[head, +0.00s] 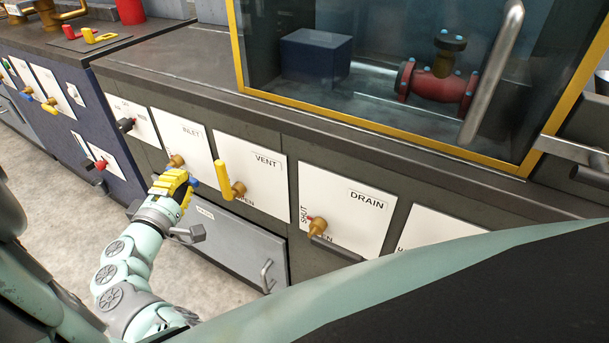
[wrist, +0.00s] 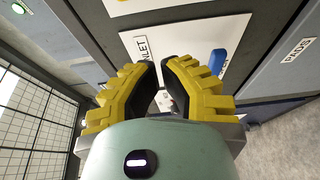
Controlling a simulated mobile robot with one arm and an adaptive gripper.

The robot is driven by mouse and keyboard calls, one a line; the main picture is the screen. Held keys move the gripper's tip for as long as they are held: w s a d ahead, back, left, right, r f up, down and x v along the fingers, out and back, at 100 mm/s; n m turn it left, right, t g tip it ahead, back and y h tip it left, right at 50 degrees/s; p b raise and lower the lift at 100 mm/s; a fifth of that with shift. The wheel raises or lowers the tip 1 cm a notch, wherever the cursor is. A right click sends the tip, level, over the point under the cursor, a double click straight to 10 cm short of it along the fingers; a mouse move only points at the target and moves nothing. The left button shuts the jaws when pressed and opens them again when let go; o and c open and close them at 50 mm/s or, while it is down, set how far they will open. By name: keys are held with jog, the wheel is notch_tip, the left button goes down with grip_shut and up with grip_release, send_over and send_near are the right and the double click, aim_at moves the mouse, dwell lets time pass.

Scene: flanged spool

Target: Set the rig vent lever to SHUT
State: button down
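The vent lever (head: 223,180) is yellow and stands upright from its brass pivot on the white VENT panel (head: 265,176) in the head view. The lettering below the pivot is partly hidden and ends in "EN"; I cannot see a SHUT mark on this panel. My gripper (head: 180,181) has yellow fingers and is left of the lever, in front of the INLET panel, apart from the lever. In the wrist view my gripper (wrist: 161,66) shows a narrow gap between its dark pads, with nothing held. The vent lever is not recognisable there.
The blue inlet handle (head: 194,182) is close beside my fingers; it also shows in the wrist view (wrist: 217,62). The DRAIN panel (head: 347,210) with a grey lever is to the right. A drawer (head: 230,243) with a protruding handle lies below. A glass enclosure (head: 350,98) stands above.

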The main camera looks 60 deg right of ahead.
jog(key=x, duration=0.6)
jog(key=shift+s+d, duration=0.15)
jog(key=shift+d, duration=0.2)
jog(key=s, duration=0.3)
jog(key=shift+s, duration=0.5)
jog(key=shift+f+b, duration=0.1)
jog(key=shift+b, duration=0.2)
